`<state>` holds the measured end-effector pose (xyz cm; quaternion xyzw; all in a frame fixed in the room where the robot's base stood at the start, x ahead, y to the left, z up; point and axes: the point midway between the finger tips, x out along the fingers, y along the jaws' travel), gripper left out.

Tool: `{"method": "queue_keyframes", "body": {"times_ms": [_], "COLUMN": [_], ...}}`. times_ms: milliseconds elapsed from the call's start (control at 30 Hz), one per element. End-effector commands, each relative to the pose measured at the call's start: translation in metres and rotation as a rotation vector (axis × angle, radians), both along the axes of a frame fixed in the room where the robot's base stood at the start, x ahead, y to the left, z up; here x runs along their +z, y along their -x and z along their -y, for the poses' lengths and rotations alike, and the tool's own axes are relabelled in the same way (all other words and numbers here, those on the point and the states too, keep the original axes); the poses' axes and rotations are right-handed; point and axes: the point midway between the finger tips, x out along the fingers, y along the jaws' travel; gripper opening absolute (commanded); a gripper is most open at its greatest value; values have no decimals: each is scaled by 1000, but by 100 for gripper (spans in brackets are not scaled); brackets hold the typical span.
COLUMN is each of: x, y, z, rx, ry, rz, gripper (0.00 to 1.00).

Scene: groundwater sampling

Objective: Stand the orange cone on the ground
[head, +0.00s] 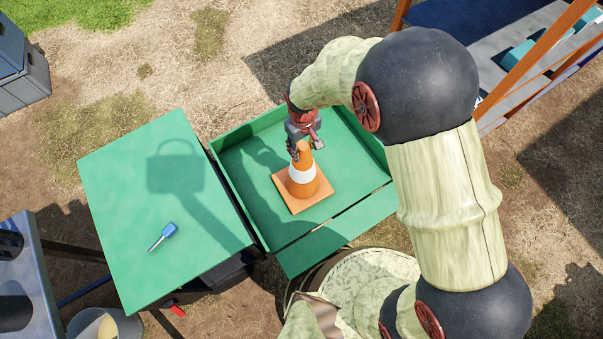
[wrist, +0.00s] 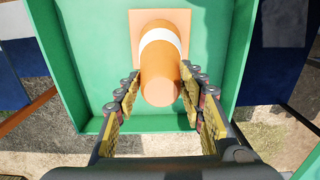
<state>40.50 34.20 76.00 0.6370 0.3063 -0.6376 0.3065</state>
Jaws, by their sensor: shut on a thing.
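The orange cone (head: 303,181) has a white band and a square orange base. It stands upright in the green tray-like bed (head: 237,190). My gripper (head: 303,144) is above the cone with its fingers at the cone's top. In the wrist view the cone (wrist: 161,75) lies between the two yellow-padded fingers of my gripper (wrist: 160,100), which are shut on its upper part. The base appears to rest on the green floor or very close to it; I cannot tell which.
A green table (head: 130,215) with a blue-handled screwdriver-like tool (head: 163,236) stands left of the bed. A bucket (head: 104,326) is at the lower left. Grey boxes (head: 22,65) are at the upper left, a shelf rack (head: 540,50) at the upper right. Bare ground (head: 200,75) lies beyond the bed.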

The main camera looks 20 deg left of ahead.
Motion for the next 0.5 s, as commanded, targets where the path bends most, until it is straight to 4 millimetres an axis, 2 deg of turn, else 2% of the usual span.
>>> {"method": "queue_keyframes", "body": {"times_ms": [33,500], "x": [7,40], "y": [-1,-1], "z": [-1,-1], "rx": [0,0], "ry": [-2,-2], "rz": [1,3], "gripper": [13,13]}}
